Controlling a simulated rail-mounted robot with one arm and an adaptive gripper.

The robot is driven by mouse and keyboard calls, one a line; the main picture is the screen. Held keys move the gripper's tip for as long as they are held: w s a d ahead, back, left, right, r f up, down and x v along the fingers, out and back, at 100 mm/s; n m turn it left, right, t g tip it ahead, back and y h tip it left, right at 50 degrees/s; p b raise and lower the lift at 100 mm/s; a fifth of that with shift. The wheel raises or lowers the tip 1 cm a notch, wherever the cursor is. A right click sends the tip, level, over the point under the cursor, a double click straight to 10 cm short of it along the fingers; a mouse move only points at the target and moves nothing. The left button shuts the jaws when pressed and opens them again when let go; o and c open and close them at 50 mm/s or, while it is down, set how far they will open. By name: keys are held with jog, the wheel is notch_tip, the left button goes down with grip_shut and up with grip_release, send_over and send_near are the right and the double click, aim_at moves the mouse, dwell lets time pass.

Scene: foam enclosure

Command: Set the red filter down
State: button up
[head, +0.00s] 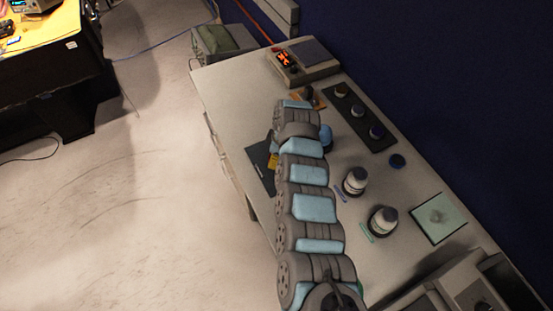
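My arm reaches up across the pale table (235,95) and its links cover much of the middle. My gripper is mostly hidden behind the arm; its fingers cannot be made out, nor whether they hold anything. I cannot pick out a red filter. A black mat (257,157) lies at the left table edge, partly covered by the arm, with a small yellow piece (272,161) beside the arm. A small orange piece (319,101) with a dark part shows just past the arm's far end.
A device with a red display (288,61) stands at the back. A grey machine (465,288) fills the lower right.

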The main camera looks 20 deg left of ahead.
jog(key=shift+f, duration=0.9)
jog(key=shift+f, duration=0.15)
jog(key=o, duration=1.1)
jog(key=r, duration=0.3)
jog(key=d+r, duration=0.1)
jog(key=r, duration=0.6)
jog(key=shift+w+d+r, duration=0.1)
jog(key=shift+d+r, duration=0.1)
jog(key=shift+d, duration=0.15)
jog(key=shift+d+r, duration=0.15)
jog(key=shift+r, duration=0.75)
